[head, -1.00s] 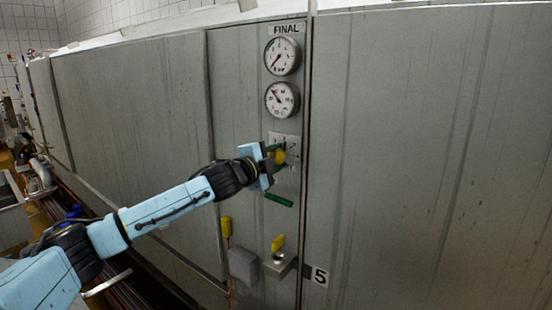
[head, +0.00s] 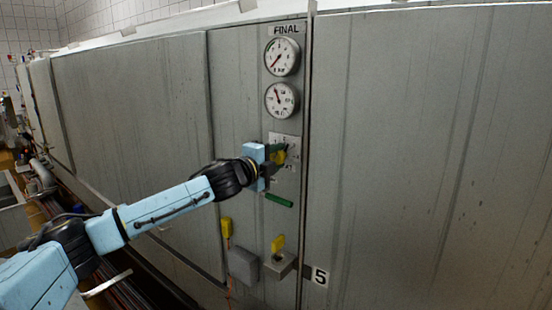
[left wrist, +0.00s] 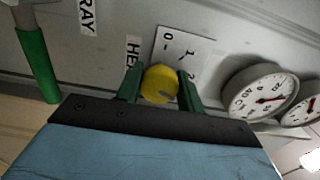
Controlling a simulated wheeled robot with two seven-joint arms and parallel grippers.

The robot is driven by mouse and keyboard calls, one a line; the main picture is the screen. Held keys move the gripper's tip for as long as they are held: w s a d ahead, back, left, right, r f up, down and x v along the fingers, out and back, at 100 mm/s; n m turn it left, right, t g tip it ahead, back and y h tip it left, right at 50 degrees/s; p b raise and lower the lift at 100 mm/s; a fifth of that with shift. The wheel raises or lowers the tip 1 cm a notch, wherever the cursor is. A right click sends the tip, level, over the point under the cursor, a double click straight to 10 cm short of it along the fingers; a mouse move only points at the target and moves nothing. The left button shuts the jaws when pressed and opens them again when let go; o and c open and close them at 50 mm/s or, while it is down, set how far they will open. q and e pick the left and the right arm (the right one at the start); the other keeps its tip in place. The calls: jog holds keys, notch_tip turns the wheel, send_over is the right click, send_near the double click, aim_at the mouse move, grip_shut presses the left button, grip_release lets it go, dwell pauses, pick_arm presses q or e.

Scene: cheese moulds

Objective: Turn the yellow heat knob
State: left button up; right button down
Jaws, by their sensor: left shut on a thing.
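The yellow heat knob (head: 279,158) sits on a pale dial plate on the grey metal panel, below two round gauges. My left gripper (head: 277,157) reaches it from the left, with its green fingers on either side of the knob. In the left wrist view the round yellow knob (left wrist: 160,84) lies between the two green fingertips of the gripper (left wrist: 160,86). The dial plate (left wrist: 185,55) behind it carries the marks 0, 1 and 2. The fingers are shut on the knob. My right gripper is not in view.
A green bar handle (head: 279,200) sticks out just below the knob. Lower down are a yellow lever (head: 278,243) on a metal box and another yellow piece (head: 226,228). The upper gauge (head: 282,56) and lower gauge (head: 281,100) are above.

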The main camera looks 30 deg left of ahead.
pick_arm(q)
jog(key=o, duration=1)
jog(key=shift+s+a+b, duration=0.15)
jog(key=shift+s+b, duration=0.9)
jog(key=shift+s, duration=1.2)
jog(key=shift+s+a+b, duration=0.2)
jog(key=shift+s+b, duration=0.9)
jog(key=shift+s, duration=1.1)
jog(key=shift+s+a+b, duration=0.15)
jog(key=shift+s+b, duration=0.9)
jog(key=shift+s, duration=1.2)
jog(key=shift+f, duration=0.1)
